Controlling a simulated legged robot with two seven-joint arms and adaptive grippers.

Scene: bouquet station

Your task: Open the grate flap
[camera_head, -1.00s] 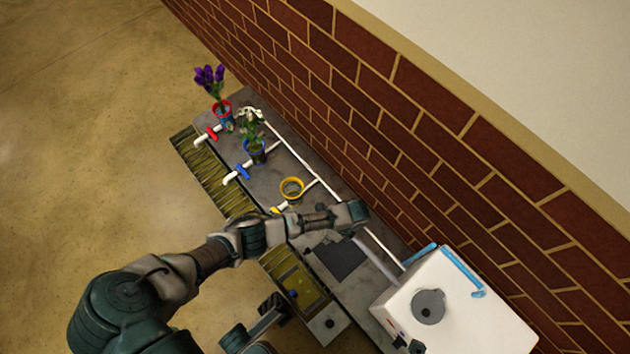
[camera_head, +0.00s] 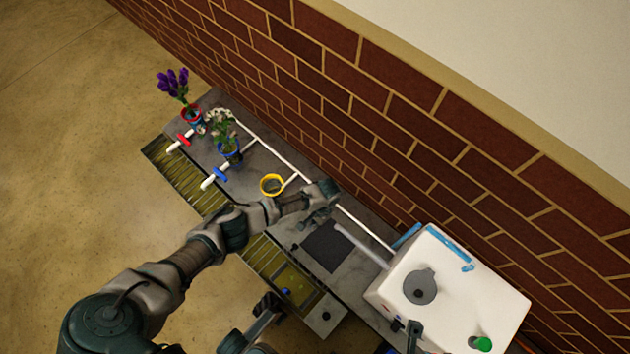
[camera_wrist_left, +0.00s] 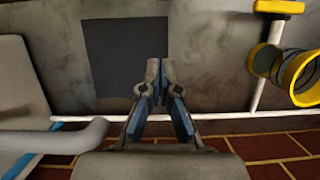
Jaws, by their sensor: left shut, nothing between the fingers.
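A slatted olive grate (camera_head: 180,172) runs along the front edge of the grey counter in the head view. Nearer me, its lower section (camera_head: 268,262) is partly hidden by my left arm; I cannot tell which part is the flap. A small blue knob (camera_head: 286,291) shows beside this section. My left gripper (camera_head: 318,208) is over the counter, back from the grate, near a dark square plate. In the left wrist view its blue-padded fingers (camera_wrist_left: 160,90) are together and empty, apart from the grate.
A yellow-rimmed cup (camera_head: 272,185) stands beside the left gripper; it also shows in the wrist view (camera_wrist_left: 299,76). The dark square plate (camera_head: 326,246), a white machine (camera_head: 455,300), white pipes and two flower vases occupy the counter. A brick wall (camera_head: 330,110) closes the back.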

